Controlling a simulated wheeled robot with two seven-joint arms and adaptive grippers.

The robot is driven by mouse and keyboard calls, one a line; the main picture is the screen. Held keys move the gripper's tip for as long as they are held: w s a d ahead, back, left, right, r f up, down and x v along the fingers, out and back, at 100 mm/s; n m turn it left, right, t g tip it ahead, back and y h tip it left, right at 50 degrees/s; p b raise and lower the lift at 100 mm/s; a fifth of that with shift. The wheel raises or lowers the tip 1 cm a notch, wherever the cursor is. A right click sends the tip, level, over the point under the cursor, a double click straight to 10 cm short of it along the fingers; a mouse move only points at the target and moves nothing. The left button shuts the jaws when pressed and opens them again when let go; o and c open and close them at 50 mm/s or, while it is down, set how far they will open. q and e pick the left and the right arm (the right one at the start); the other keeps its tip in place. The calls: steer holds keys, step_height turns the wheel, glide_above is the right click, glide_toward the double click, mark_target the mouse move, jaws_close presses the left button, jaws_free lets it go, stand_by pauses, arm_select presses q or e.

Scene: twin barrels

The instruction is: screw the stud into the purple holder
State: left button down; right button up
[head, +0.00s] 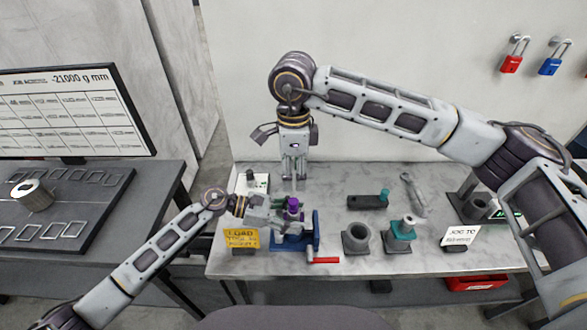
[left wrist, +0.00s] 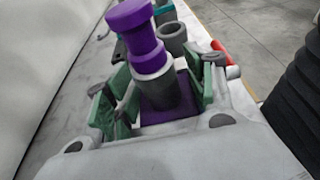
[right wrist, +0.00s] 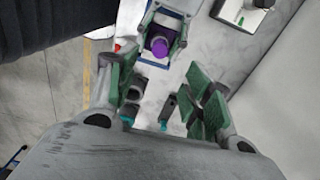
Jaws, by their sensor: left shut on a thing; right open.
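A purple, stepped stud with a wide round head (left wrist: 130,16) stands upright at the top of a grey sleeve in the left wrist view. Below it a purple base (left wrist: 182,108) shows; I cannot tell exactly where stud and holder meet. The purple stack (head: 293,207) stands over the blue vise (head: 303,243) in the head view. My left gripper (head: 275,212) is shut with its fingers around the stack, at the grey sleeve. My right gripper (head: 294,176) is open and empty, pointing down above and behind the stack. Its view shows the purple head (right wrist: 159,47) from above.
A red vise handle (head: 323,260) sticks out at the front. A grey holder (head: 356,238) and a teal holder (head: 402,230) stand to the right. A dark block (head: 366,202), a wrench (head: 412,190) and a yellow sign (head: 242,238) are also on the bench.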

mark_target(294, 201)
steer(key=shift+f, duration=5.7)
steer(key=shift+c, duration=0.4)
jaws_close()
jaws_free()
steer(key=shift+r, duration=0.1)
